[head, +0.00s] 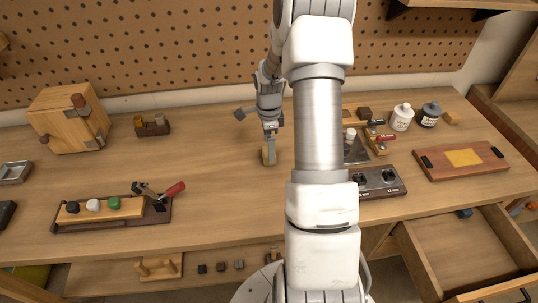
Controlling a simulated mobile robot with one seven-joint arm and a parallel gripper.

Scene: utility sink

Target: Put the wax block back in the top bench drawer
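My gripper (270,138) points down over the middle of the bench, at a small tan-yellow block (268,157) that looks like the wax block. The fingers are small and partly overlap it, so I cannot tell whether they are shut on it. The block is at or just above the bench top (225,175). The top bench drawer (460,255) at the lower right is pulled open. A small dark blue item (464,213) lies at its back, and much of its floor is bare.
My arm hides the bench's centre right. A dark two-hole block (378,180) and a red-brown board with a yellow patch (462,158) stand near the drawer. White (401,117) and dark (429,114) bottles stand behind.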

